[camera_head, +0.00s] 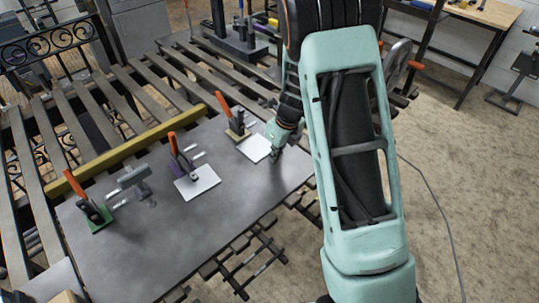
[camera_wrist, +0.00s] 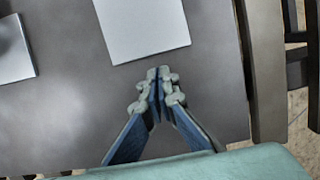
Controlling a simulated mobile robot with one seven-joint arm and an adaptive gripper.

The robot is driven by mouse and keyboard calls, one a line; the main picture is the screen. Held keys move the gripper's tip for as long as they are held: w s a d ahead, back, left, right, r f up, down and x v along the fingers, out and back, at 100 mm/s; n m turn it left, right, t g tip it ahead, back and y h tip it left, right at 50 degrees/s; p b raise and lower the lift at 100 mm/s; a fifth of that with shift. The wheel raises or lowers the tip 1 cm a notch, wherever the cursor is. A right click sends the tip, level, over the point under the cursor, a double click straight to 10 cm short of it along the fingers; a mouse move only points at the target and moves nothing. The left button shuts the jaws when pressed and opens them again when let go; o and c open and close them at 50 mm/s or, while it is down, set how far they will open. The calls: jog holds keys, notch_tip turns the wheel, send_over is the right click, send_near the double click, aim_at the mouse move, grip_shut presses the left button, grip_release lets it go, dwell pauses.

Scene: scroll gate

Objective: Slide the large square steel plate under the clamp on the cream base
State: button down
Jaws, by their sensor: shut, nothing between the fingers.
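A pale square steel plate (camera_head: 257,148) lies flat on the dark steel table, close to the clamp on the cream base (camera_head: 236,136), which has an orange handle. I cannot tell whether its far edge is under the clamp. The plate also shows at the top of the wrist view (camera_wrist: 143,28), where no clamp is visible. My gripper (camera_head: 275,154) is shut and empty, low over the table at the plate's near edge. In the wrist view its fingertips (camera_wrist: 158,88) are just below that edge; contact is unclear. A second pale plate (camera_head: 198,184) lies by the purple-base clamp (camera_head: 181,165).
A green-base clamp (camera_head: 97,218) with an orange handle and a grey metal fixture (camera_head: 133,180) stand at the left of the tabletop (camera_head: 190,230). A yellow bar (camera_head: 135,148) runs along the back edge. The front of the tabletop is clear.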

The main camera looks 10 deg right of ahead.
jog(key=shift+s+d, duration=0.4)
jog(key=shift+s, duration=0.05)
jog(key=v, duration=1)
jog(key=s+f+t+y+b, duration=0.1)
jog(key=s+b, duration=0.1)
jog(key=b, duration=0.1)
jog(key=s+d+f+t+y+b, duration=0.1)
jog(key=b, duration=0.2)
jog(key=s+d+f+t+y+b, duration=0.1)
jog(key=s+t+b, duration=0.1)
jog(key=b, duration=0.1)
jog(key=shift+s+d+f, duration=0.15)
jog(key=shift+s+d, duration=0.05)
jog(key=shift+s, duration=0.1)
jog(key=shift+s+d+m+t+b, duration=0.35)
jog(key=shift+d+t+b, duration=0.15)
jog(key=shift+t+b, duration=0.2)
jog(key=b+x, duration=0.3)
jog(key=x, duration=0.7)
jog(key=shift+a, duration=0.15)
jog(key=w+a, duration=0.2)
jog(key=shift+w+r+p, duration=0.2)
jog(key=shift+w+p, duration=0.2)
jog(key=shift+w+a, duration=0.1)
jog(key=shift+w, duration=0.15)
